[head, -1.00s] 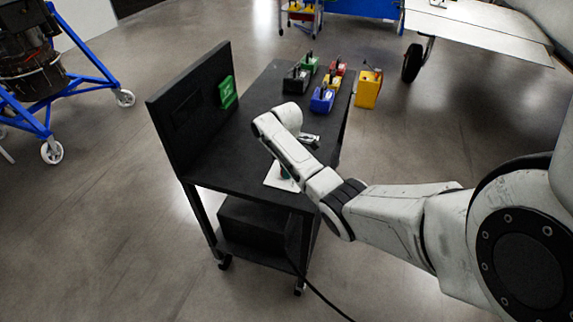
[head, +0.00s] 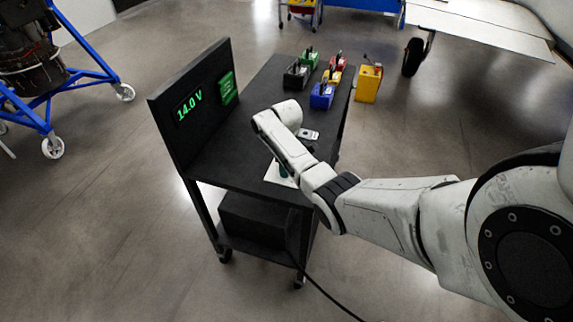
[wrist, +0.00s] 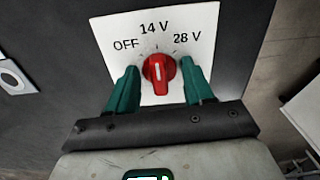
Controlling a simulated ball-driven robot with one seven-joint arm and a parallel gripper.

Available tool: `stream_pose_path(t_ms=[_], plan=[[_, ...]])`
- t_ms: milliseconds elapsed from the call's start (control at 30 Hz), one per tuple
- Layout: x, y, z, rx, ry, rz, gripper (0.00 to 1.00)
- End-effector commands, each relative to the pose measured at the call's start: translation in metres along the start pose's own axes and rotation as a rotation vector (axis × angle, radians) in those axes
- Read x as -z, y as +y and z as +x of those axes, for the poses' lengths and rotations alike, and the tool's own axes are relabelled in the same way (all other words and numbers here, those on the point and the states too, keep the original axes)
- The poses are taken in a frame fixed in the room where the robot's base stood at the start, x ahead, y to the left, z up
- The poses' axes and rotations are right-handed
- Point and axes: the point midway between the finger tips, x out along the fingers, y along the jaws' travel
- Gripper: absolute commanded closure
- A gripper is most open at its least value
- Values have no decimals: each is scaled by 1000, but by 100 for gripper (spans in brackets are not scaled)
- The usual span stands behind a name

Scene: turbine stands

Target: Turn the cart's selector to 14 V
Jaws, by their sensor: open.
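The red selector knob (wrist: 159,70) sits on a white plate (wrist: 108,29) marked OFF, 14 V and 28 V, seen in the wrist view. Its white pointer line points up toward the 14 V mark. My gripper (wrist: 155,85) has its green fingers on either side of the knob, with gaps on both sides. The cart (head: 262,125) is black, and its display (head: 190,106) on the upright panel reads 14.0 V in green. In the head view my arm hides most of the white plate (head: 279,174) and the knob.
A small grey item (head: 309,134) lies near my wrist. A green label (head: 228,87) is on the panel.

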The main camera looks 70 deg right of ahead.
Motion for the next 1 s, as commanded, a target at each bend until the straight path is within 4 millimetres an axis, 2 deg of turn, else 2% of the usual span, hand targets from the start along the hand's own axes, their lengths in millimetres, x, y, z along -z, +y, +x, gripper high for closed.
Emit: stream_pose_path(t_ms=[100, 367, 1000], plan=[[0, 0, 0, -1, 0, 0, 40], [0, 0, -2, -1, 1, 0, 40], [1, 0, -43, -2, 2, -1, 40]])
